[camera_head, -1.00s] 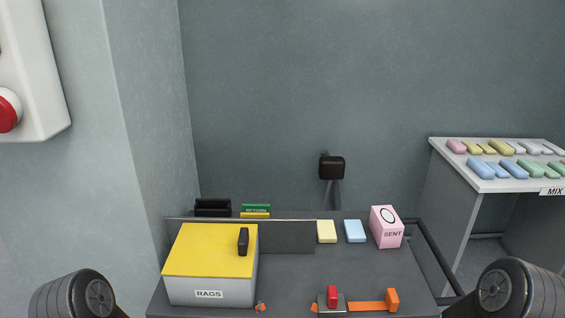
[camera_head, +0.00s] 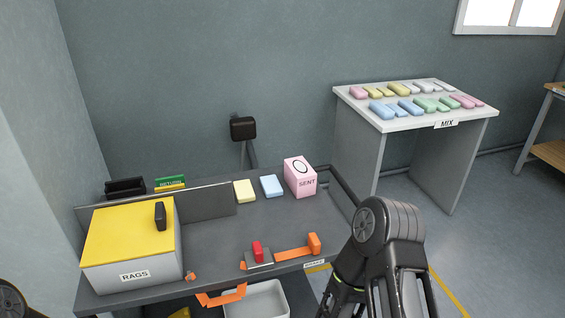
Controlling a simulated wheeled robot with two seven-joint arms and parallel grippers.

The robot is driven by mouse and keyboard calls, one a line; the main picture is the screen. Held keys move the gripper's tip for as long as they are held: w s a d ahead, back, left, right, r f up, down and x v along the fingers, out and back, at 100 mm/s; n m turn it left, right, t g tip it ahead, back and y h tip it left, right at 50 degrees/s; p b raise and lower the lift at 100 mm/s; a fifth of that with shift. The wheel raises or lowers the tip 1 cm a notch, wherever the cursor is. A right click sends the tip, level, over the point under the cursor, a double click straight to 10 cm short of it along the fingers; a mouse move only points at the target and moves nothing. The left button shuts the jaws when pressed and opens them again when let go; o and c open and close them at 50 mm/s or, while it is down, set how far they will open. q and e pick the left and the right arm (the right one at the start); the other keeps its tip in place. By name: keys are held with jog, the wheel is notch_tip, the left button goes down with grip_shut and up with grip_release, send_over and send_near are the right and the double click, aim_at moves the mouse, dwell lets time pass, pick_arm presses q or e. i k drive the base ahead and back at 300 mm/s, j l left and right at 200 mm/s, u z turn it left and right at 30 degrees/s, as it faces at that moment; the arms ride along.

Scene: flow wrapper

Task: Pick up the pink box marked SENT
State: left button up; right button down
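The pink box marked SENT (camera_head: 300,178) stands upright at the back right corner of the dark table (camera_head: 220,238). It has a white oval on its upper face. My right arm comes in at the lower right, in front of and to the right of the box and apart from it. The fingers of my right gripper do not show. Only a small part of my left arm shows at the lower left corner, and my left gripper is out of view.
A blue block (camera_head: 271,186) and a yellow block (camera_head: 245,191) lie left of the box. A yellow-lidded RAGS box (camera_head: 130,240) fills the table's left side. A red and orange lever (camera_head: 285,252) sits at the front. A MIX table (camera_head: 400,120) holds several coloured pieces.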

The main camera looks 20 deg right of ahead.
aim_at(301, 178)
jog(key=l, duration=0.6)
jog(key=i+l, duration=0.15)
jog(key=l, duration=1.1)
jog(key=i+l, duration=0.15)
jog(key=l, duration=1.1)
jog(key=i+l, duration=0.25)
jog(key=l, duration=0.15)
jog(key=i+l+z, duration=0.1)
jog(key=i+l, duration=0.15)
jog(key=l, duration=0.15)
